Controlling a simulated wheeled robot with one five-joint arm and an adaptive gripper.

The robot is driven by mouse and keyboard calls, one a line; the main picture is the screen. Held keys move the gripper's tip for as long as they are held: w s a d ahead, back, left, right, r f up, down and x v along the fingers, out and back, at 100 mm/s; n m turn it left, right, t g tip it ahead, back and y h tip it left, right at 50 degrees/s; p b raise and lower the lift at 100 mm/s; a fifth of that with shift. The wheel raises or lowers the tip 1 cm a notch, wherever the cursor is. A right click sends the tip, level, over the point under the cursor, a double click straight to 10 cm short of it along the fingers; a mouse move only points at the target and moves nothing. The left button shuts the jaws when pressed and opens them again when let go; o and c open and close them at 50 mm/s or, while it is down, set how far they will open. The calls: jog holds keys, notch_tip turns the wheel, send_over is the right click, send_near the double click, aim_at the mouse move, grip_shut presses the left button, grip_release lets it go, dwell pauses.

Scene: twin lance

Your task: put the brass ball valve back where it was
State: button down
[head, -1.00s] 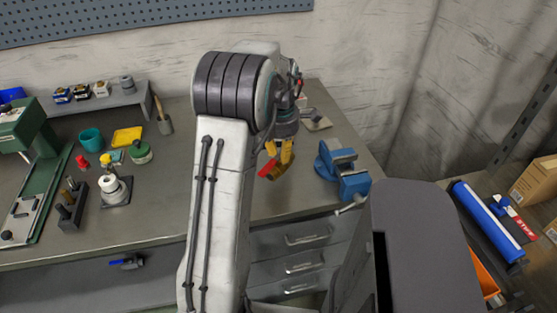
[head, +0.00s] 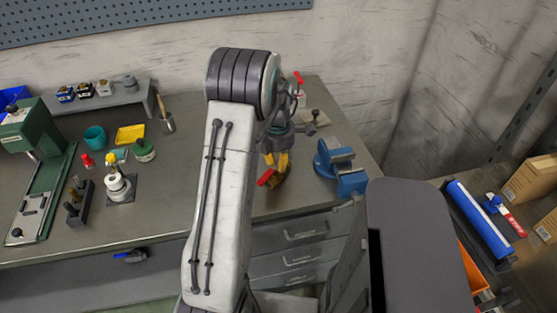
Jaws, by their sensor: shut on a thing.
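My gripper (head: 276,164) has yellow fingers that point down over the right part of the grey workbench (head: 165,210). It is shut on the brass ball valve (head: 279,174), whose red handle sticks out to the lower left. The valve is low, at or just above the bench top, to the left of the blue vise (head: 341,168). I cannot tell whether it touches the bench. My arm hides the bench just left of it.
A spool on a square base (head: 117,187), a teal cup (head: 95,138), a yellow tray (head: 130,135) and a green machine (head: 35,140) stand on the left. A blue-handled valve (head: 131,256) is below the bench's front edge. Shelving with boxes (head: 530,182) is at right.

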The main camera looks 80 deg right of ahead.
jog(key=shift+f, duration=0.1)
jog(key=c, duration=1.2)
grip_release()
jog(key=shift+c, duration=0.2)
